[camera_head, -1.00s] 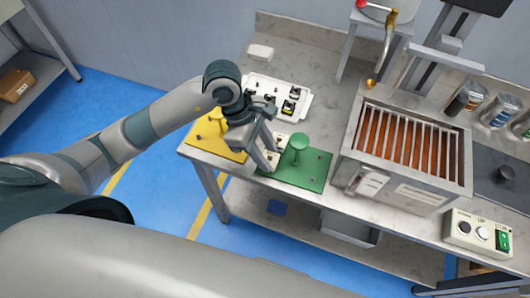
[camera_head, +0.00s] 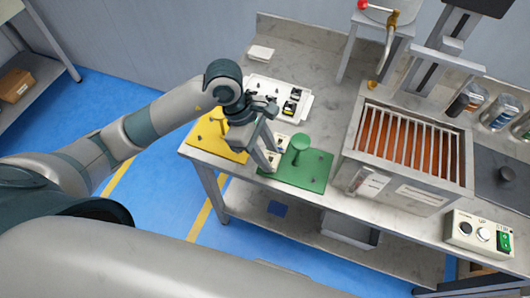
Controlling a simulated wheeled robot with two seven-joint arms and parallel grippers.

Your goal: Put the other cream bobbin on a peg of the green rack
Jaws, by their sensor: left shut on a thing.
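The green rack (camera_head: 292,182) lies flat near the front edge of the workbench, with short pegs. A green bobbin (camera_head: 300,144) stands at its back part. My left gripper (camera_head: 270,158) is over the left back edge of the green rack, pointing down, just left of the green bobbin. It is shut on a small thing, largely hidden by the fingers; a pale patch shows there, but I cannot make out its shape. I cannot clearly see a cream bobbin elsewhere. My right gripper is not in view.
A yellow rack (camera_head: 232,152) with pegs lies left of the green one. A white tray (camera_head: 262,86) with black parts stands behind. A metal box with a barred top (camera_head: 410,140) stands close on the right. A control box (camera_head: 478,233) is at the front right.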

